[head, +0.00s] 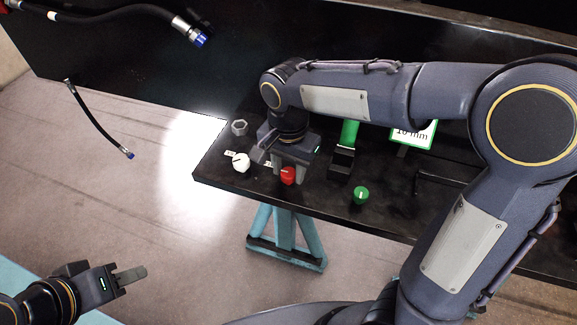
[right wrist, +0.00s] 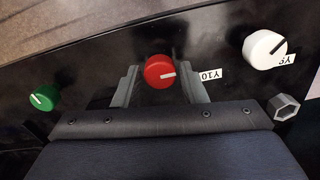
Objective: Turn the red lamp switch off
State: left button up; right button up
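The red lamp switch (head: 288,176) is a round knob on the black table near its front edge. In the right wrist view the red knob (right wrist: 159,71) has a white line pointing right, towards a label reading Y10 (right wrist: 211,75). My right gripper (head: 282,172) is over the switch. In the right wrist view its fingers (right wrist: 159,86) stand open on either side of the red knob, with a small gap at each side. My left gripper (head: 131,275) is low at the left, away from the table; its finger gap cannot be made out.
A white knob (head: 241,162) and a grey hex nut (head: 239,127) are left of the red switch. A green knob (head: 361,195) and a black block (head: 342,162) are to its right. A green-edged 10 mm sign (head: 414,134) stands behind.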

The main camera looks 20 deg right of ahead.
jog(key=c, duration=0.6)
jog(key=shift+n, duration=0.3)
jog(key=n, duration=0.3)
jog(key=shift+r, duration=0.1)
jog(key=n+p, duration=0.1)
jog(key=n, duration=0.2)
jog(key=shift+n, duration=0.3)
jog(key=n, duration=0.5)
jog(key=shift+p, duration=0.3)
jog(key=n, duration=0.5)
jog(key=shift+p, duration=0.3)
jog(key=shift+n, duration=0.5)
